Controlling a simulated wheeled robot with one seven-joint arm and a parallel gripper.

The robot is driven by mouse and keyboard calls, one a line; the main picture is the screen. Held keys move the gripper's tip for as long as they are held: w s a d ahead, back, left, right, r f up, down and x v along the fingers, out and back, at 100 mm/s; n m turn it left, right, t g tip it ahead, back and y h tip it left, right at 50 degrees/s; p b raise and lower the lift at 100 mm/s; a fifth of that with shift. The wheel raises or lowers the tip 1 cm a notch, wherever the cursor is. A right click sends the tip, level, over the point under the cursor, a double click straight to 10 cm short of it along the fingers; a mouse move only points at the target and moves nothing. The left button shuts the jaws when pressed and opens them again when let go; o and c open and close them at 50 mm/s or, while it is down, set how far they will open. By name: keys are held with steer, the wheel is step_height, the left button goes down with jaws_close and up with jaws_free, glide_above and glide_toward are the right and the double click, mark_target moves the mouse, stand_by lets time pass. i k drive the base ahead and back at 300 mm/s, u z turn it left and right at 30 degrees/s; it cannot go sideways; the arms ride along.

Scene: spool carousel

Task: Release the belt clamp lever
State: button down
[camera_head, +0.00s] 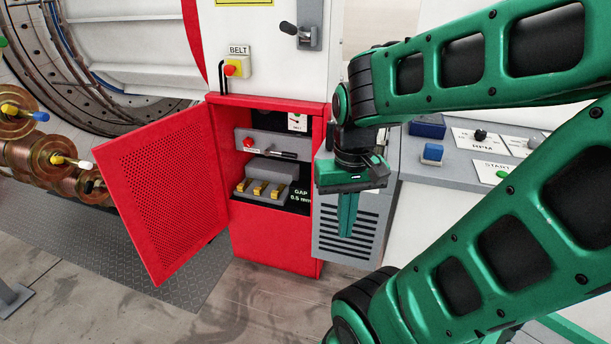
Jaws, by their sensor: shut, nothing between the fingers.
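My gripper (348,226) points down with its green fingers together and empty. It is in front of the grey louvred panel, right of the open red cabinet (268,245), apart from the levers. Inside the cabinet, a grey bar (258,139) carries a red knob (248,143) and a black-ended handle (282,154) lying nearly level. Higher up, a grey plate (311,36) on the white wall holds another dark-knobbed lever (289,28). A "BELT" sign (239,49) hangs above a yellow box with a red button (230,70). No label shows which lever is the belt clamp.
The perforated red door (162,195) swings open to the left. Below the bar sits a grey block with several brass pieces (259,188). A control desk (455,150) stands at the right, partly behind my arm. Spools (50,155) are at far left.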

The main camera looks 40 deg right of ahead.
mark_target(269, 151)
steer(key=k, duration=0.65)
steer(key=z, duration=0.5)
steer(key=i, duration=1.5)
